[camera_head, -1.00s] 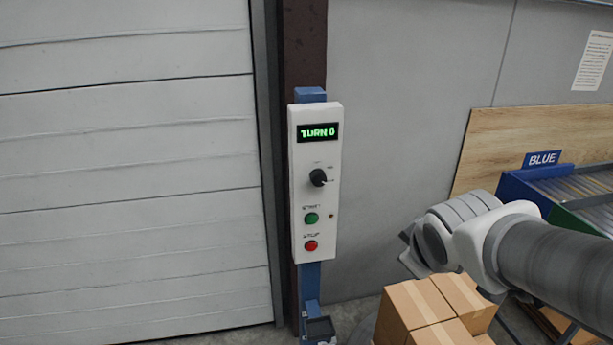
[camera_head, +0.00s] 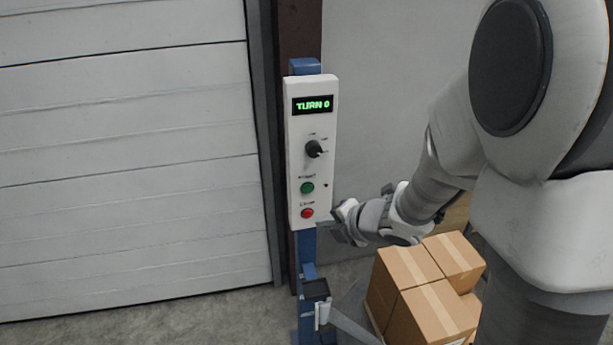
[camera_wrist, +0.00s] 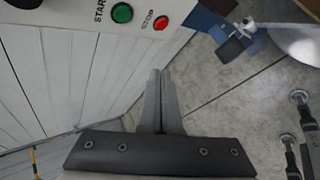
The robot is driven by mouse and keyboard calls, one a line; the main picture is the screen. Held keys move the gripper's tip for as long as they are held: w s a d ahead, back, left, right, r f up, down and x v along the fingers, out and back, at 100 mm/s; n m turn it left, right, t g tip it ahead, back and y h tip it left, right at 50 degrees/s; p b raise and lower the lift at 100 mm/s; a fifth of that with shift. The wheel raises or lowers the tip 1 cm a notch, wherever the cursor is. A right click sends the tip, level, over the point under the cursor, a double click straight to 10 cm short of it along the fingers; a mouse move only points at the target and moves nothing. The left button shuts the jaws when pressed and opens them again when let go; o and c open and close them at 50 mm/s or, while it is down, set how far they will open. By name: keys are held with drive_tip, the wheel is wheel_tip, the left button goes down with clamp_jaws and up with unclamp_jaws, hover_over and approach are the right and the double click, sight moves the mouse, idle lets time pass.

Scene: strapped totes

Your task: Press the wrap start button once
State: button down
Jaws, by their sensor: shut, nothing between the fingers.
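The white control panel (camera_head: 311,125) stands upright on a blue post, with a green display (camera_head: 313,105) reading "TURN 0". Below a black knob (camera_head: 313,149) is the green start button (camera_head: 307,188), and under it the red stop button (camera_head: 307,213). In the wrist view the green start button (camera_wrist: 122,13) and red stop button (camera_wrist: 161,23) show at the top, with their labels. My gripper (camera_wrist: 161,78) is shut and empty, its fingers together, below the buttons in that view and apart from them. In the head view my gripper end (camera_head: 340,222) is just right of the panel's lower edge.
Stacked cardboard boxes (camera_head: 425,285) stand below my arm at the right. A grey shutter door (camera_head: 130,150) fills the left. The blue post (camera_head: 308,270) carries a small black-topped bracket (camera_head: 315,289) near the floor. Open floor lies at the lower left.

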sight(308, 189)
drive_tip(key=w+a+p, duration=0.1)
drive_tip(key=w+p, duration=0.1)
drive_tip(key=w, duration=0.6)
drive_tip(key=shift+w+a, duration=0.35)
drive_tip(key=shift+a, duration=0.05)
drive_tip(key=shift+w, duration=0.1)
idle(1.9)
drive_tip(key=shift+w, duration=0.3)
drive_tip(key=shift+w+a+p, duration=0.15)
drive_tip(key=shift+w+p, duration=0.2)
idle(0.6)
drive_tip(key=shift+s, duration=0.15)
drive_tip(key=shift+s+b, duration=0.4)
drive_tip(key=shift+s, duration=0.25)
